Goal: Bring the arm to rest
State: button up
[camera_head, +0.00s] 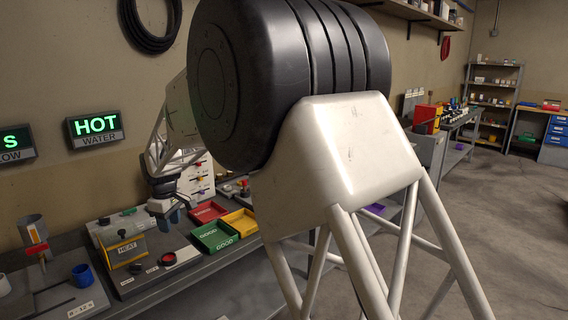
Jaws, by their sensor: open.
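My arm fills the middle of the head view, with a large black ribbed joint and a white link on a tube frame. My gripper (167,219) is small and dark at the far end of the arm, left of centre. It hangs fingers-down above the workbench (190,277), near the panel marked HEAT (126,249). It is open, and I see nothing held in it. The fingertips are small and partly merge with the dark background. The bench behind my arm's joint and link is hidden.
Red (208,212), yellow (240,222) and green (214,237) bins lie right of my gripper. A blue cup (83,276) and a funnel stand (33,232) are at the left. A lit HOT WATER sign (95,128) hangs on the wall. Floor at the right is clear.

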jog(key=s+d+r+m, duration=0.2)
jog(key=s+d+r, duration=0.25)
jog(key=d, duration=0.65)
jog(key=s+d+r+m+t, duration=0.1)
jog(key=s+d+r+m, duration=0.3)
jog(key=d, duration=0.7)
jog(key=s+d+r+m, duration=0.1)
jog(key=s+d+r, duration=0.2)
jog(key=s+d, duration=0.55)
jog(key=s+d+f+m, duration=0.2)
jog(key=s+d+m, duration=0.2)
jog(key=s+d, duration=0.7)
jog(key=s+d+f+m+t, duration=0.1)
jog(key=s+d+f+m, duration=0.2)
jog(key=s+d, duration=0.8)
jog(key=s+m, duration=0.1)
jog(key=s, duration=0.1)
jog(key=shift+s+d+f, duration=0.15)
jog(key=shift+s+f, duration=0.1)
jog(key=shift+s, duration=0.15)
